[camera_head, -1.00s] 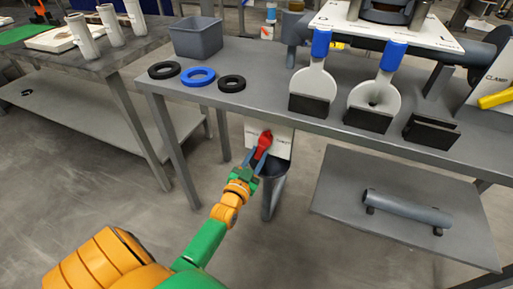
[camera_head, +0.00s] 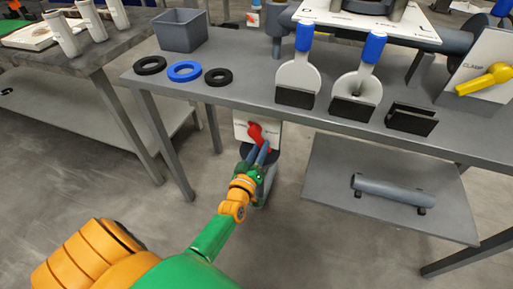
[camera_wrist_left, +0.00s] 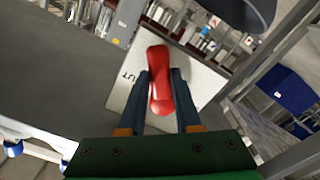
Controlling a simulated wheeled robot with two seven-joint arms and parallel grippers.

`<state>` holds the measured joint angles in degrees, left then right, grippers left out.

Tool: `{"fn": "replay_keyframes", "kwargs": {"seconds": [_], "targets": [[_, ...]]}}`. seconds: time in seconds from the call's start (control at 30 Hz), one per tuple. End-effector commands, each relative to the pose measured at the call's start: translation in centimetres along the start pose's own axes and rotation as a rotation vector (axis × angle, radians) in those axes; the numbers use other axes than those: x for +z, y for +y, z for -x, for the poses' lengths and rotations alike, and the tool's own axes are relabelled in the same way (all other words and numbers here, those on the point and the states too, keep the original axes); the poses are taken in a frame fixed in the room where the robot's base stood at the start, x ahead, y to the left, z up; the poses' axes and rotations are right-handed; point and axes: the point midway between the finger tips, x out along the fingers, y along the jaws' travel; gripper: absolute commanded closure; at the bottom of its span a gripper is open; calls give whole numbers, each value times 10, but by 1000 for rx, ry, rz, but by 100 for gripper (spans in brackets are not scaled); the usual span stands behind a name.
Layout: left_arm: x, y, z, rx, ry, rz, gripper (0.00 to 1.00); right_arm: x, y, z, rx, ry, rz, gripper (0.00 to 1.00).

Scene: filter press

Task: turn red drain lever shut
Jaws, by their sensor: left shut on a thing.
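The red drain lever (camera_head: 255,133) sits on a white plate (camera_head: 241,128) below the front edge of the grey table. In the head view it leans from upper left to lower right. My left gripper (camera_head: 261,153) is at the lever's lower part, its two blue-grey fingers on either side. In the left wrist view the red lever (camera_wrist_left: 159,88) stands between the fingers of my left gripper (camera_wrist_left: 163,78), which is shut on it. Lettering ending in "UT" shows on the white plate (camera_wrist_left: 203,84) there. My right gripper is not in view.
A dark round vessel (camera_head: 262,190) stands below the lever, partly hidden by my left arm. The grey table (camera_head: 240,97) above carries rings, a grey bin (camera_head: 181,30) and blue-handled plates. A lower shelf (camera_head: 340,216) with a grey tube is at the right.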

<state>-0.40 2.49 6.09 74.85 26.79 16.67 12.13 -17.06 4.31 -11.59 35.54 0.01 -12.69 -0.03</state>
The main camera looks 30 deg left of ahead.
Motion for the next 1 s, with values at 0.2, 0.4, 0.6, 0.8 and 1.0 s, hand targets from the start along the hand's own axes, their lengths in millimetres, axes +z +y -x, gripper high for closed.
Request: {"fn": "replay_keyframes", "kwargs": {"seconds": [0.2, 0.4, 0.6, 0.8, 1.0], "targets": [[0, 6, 0, 0, -1, 108, 100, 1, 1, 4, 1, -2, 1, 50], [0, 8, 0, 0, -1, 164, 100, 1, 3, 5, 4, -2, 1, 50], [0, 9, 0, 0, -1, 184, 100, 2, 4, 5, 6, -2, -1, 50], [-1, 9, 0, 0, -1, 186, 100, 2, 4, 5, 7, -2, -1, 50], [-1, 9, 0, 0, 0, 186, 54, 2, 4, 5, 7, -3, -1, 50]]}}
